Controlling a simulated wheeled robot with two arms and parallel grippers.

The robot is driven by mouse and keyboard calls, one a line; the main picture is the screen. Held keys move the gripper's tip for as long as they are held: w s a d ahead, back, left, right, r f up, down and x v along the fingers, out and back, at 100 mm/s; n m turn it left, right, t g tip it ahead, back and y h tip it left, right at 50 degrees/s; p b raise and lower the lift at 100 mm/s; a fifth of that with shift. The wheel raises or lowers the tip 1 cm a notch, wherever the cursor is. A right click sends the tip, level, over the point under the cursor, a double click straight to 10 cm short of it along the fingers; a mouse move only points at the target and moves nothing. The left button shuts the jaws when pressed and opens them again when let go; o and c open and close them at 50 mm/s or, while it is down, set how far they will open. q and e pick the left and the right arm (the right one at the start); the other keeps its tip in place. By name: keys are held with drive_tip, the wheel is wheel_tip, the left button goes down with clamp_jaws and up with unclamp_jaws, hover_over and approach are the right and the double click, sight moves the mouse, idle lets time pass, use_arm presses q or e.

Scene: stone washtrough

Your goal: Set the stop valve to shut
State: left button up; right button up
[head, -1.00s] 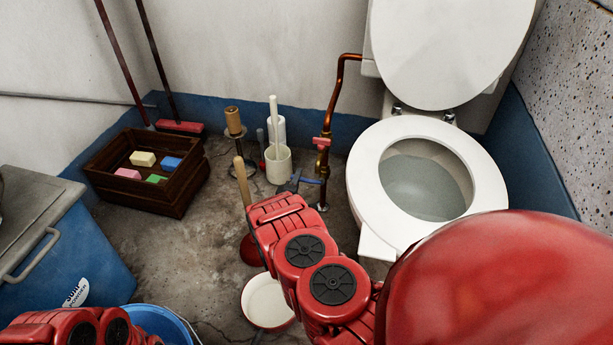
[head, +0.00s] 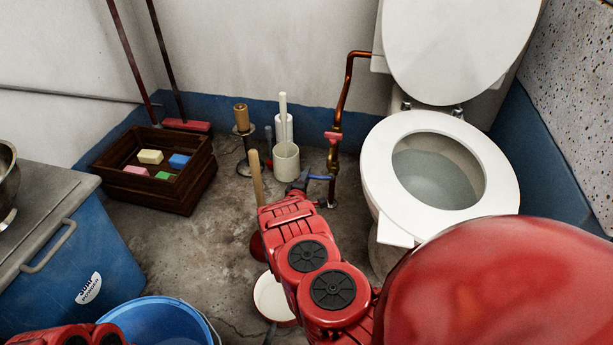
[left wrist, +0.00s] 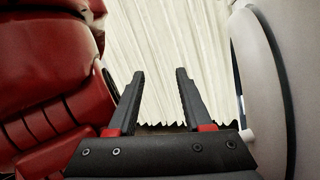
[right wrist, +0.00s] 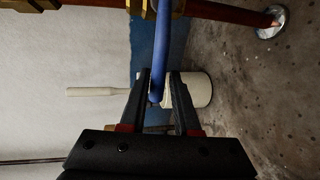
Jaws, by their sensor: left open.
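A copper pipe (head: 346,90) by the toilet carries a red handle (head: 333,136) and, lower down, a blue lever (head: 320,178). The lever sticks out to the left of the pipe, roughly level. My right gripper (head: 303,178) is at the lever's free end. In the right wrist view the blue lever (right wrist: 162,50) runs in between the fingers (right wrist: 160,76), which stand a little apart; a narrow gap shows beside it, and I cannot tell if they grip it. My left gripper (left wrist: 160,73) is open and empty in its wrist view, facing a whitish ridged surface.
The toilet (head: 480,205) stands right of the pipe. A white brush holder (head: 285,163), a plunger with a wooden handle (head: 256,178) and a paper stand (head: 241,118) are left of it. A wooden crate (head: 195,190), blue bucket (head: 208,325) and blue chest (head: 115,265) are further left.

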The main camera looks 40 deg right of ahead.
drive_tip(key=shift+o, duration=1.3)
drive_tip(key=shift+r, duration=0.1)
